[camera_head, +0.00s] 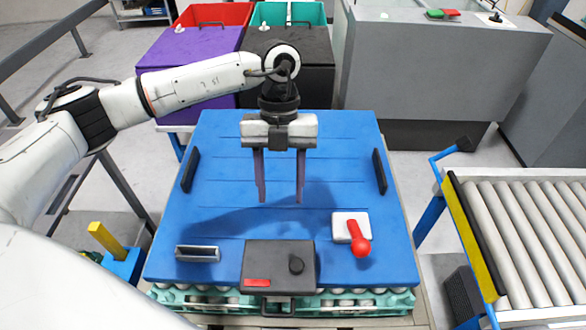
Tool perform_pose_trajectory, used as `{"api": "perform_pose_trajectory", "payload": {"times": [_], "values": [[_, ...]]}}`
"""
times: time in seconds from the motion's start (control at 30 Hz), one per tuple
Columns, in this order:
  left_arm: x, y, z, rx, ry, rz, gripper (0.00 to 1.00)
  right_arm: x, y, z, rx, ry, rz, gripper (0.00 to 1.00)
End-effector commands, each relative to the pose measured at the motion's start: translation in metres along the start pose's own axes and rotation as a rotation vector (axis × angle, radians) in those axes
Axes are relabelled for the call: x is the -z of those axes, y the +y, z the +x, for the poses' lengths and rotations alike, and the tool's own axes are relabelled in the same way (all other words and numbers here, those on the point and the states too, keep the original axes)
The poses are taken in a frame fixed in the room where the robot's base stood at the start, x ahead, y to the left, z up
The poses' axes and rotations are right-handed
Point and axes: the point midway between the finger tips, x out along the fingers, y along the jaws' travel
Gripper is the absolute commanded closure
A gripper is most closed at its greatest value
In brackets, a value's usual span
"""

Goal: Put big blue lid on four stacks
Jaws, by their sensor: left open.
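The big blue lid (230,165) is a wide flat panel with black handles on its left side (190,170) and right side (379,171). It lies over teal egg trays (378,302) with white eggs, which show along its near edge; how many stacks are beneath is hidden. My left gripper (280,200) points down over the middle of the lid. Its two fingers are apart with nothing between them, and its shadow falls on the lid. I cannot tell whether the tips touch the lid. My right gripper is out of view.
A dark box (265,262), a red-handled lever on a white base (344,222) and a metal handle (198,253) show over the lid's near part. A roller conveyor (520,235) stands right. Behind are purple (200,45) and black (300,45) containers and a grey cabinet (430,65).

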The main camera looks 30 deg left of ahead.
Motion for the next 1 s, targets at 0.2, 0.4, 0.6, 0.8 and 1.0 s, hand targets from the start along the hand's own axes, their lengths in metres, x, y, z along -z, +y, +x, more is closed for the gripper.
{"api": "perform_pose_trajectory", "payload": {"times": [0.2,0.4,0.6,0.8,1.0], "values": [[-0.007,0.001,0.029,-0.003,0.005,0.001,0.53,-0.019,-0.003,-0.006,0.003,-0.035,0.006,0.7],[-0.022,0.0,0.076,0.0,0.003,0.001,0.53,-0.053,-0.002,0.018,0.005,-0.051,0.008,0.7],[-0.033,-0.001,0.11,0.001,0.003,0.004,0.53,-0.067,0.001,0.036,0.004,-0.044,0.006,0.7],[-0.04,-0.001,0.133,0.002,0.003,0.003,0.53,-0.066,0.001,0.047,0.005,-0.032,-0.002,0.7],[-0.042,-0.001,0.141,0.002,0.002,0.004,0.53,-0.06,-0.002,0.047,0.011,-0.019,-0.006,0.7]]}}
